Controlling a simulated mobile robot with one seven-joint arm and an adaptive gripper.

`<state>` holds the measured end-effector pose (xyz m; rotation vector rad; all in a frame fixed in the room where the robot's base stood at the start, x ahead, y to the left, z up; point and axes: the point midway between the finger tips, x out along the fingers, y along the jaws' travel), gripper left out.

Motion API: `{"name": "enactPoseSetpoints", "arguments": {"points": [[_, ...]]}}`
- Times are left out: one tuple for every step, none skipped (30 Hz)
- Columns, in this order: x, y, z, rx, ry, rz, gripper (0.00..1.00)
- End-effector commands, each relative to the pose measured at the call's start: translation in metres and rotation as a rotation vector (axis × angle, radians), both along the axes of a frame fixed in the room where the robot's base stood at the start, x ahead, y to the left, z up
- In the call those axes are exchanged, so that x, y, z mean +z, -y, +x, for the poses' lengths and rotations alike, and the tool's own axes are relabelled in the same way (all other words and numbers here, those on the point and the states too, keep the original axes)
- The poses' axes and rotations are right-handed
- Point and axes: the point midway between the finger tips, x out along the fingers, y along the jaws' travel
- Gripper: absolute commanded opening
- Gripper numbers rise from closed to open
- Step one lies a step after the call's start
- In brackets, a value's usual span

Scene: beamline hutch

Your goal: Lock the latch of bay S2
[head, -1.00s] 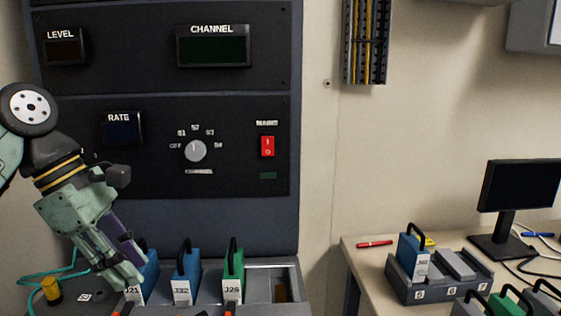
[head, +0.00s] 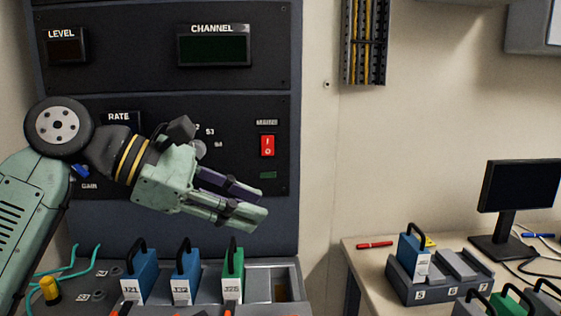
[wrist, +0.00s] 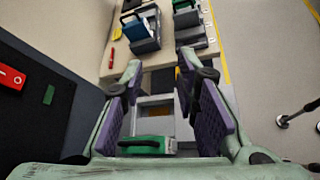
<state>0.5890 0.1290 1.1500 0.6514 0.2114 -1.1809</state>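A row of bays lies along the bottom of the head view. It holds a blue module J21 (head: 139,275), a second blue module (head: 186,275) and a green module (head: 233,275), all upright with black handles. The bay to their right (head: 265,270) is empty. Small orange-red parts, possibly latches (head: 184,313), show at the bottom edge, mostly cut off. No bay label S2 is readable. My gripper (head: 262,204) is open and empty, above the green module and pointing right. In the wrist view the green module (wrist: 142,146) lies below the spread fingers (wrist: 160,66).
A panel with a red switch (head: 267,146) and a knob (head: 199,149) stands behind my arm. At right, a table (head: 362,262) bears a grey rack (head: 420,293), more modules, a red pen (head: 374,245) and a monitor (head: 520,187). A yellow-capped post (head: 49,290) stands at left.

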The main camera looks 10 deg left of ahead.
Motion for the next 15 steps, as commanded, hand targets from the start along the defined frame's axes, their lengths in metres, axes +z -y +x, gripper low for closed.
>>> {"name": "enactPoseSetpoints", "arguments": {"points": [[0.005,0.008,-0.001,-0.013,0.018,-0.035,0.28],[0.009,0.012,-0.002,-0.019,0.030,-0.056,0.28],[0.015,0.018,-0.004,-0.026,0.042,-0.083,0.28],[0.019,0.022,-0.005,-0.033,0.053,-0.107,0.28],[0.024,0.026,-0.007,-0.040,0.064,-0.131,0.28],[0.029,0.032,-0.009,-0.048,0.075,-0.161,0.28],[0.034,0.035,-0.011,-0.054,0.085,-0.186,0.28],[0.038,0.039,-0.013,-0.062,0.093,-0.208,0.28],[0.044,0.043,-0.016,-0.069,0.103,-0.237,0.28],[0.048,0.046,-0.018,-0.074,0.111,-0.259,0.28],[0.051,0.048,-0.020,-0.081,0.118,-0.280,0.28],[0.056,0.051,-0.023,-0.089,0.124,-0.305,0.28],[0.059,0.053,-0.025,-0.094,0.129,-0.323,0.28],[0.062,0.055,-0.027,-0.098,0.134,-0.339,0.28],[0.066,0.057,-0.029,-0.103,0.139,-0.359,0.28]]}}
